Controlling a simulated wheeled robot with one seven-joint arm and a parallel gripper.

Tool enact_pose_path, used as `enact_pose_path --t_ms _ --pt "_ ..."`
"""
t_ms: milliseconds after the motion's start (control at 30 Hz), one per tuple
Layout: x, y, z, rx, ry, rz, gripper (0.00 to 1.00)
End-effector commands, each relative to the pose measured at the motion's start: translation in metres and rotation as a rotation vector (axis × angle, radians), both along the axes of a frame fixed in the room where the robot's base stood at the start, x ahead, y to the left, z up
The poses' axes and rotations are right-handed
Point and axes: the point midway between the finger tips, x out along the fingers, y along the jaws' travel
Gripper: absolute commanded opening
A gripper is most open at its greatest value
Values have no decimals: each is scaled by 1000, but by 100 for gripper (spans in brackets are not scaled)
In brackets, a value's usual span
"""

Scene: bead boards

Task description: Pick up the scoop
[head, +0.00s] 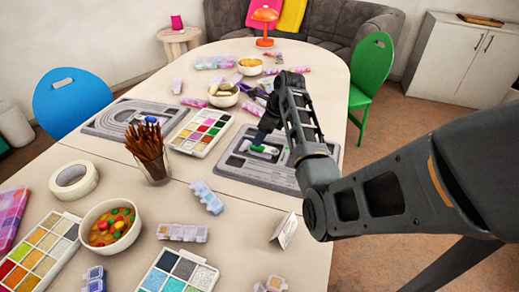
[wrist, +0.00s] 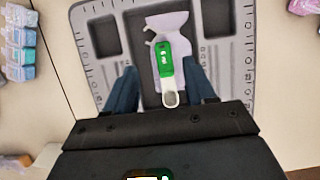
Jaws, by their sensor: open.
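The scoop (wrist: 166,63) has a green handle with white marks and a pale metal bowl end. In the wrist view it lies between my two blue fingers, over a pale lilac piece, on the grey bead board (wrist: 92,75). My gripper (wrist: 160,68) is open above it, with one finger on each side and gaps between. In the head view my gripper (head: 267,127) points down over the grey board (head: 235,172), and the green scoop (head: 264,149) shows just below it. Whether the fingers reach the board's level is hard to tell.
A palette of colours (head: 200,131) lies left of the board, with a cup of brushes (head: 152,153) nearby. White bowls (head: 224,97) and small bead boxes stand behind. A bowl of beads (head: 108,227) is nearer. A small folded card (head: 284,230) stands in front of the board.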

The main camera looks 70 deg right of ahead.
Motion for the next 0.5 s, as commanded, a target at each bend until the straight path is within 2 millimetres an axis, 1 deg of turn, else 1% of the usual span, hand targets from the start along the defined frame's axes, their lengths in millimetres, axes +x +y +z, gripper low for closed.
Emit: enact_pose_path --t_ms 167,300,400,500 --pt "6 -2 -18 1 1 -1 55" --pt "14 -4 -38 1 2 0 55" --pt "18 -4 -47 0 1 -1 55" --pt "20 -4 -51 0 0 0 55"
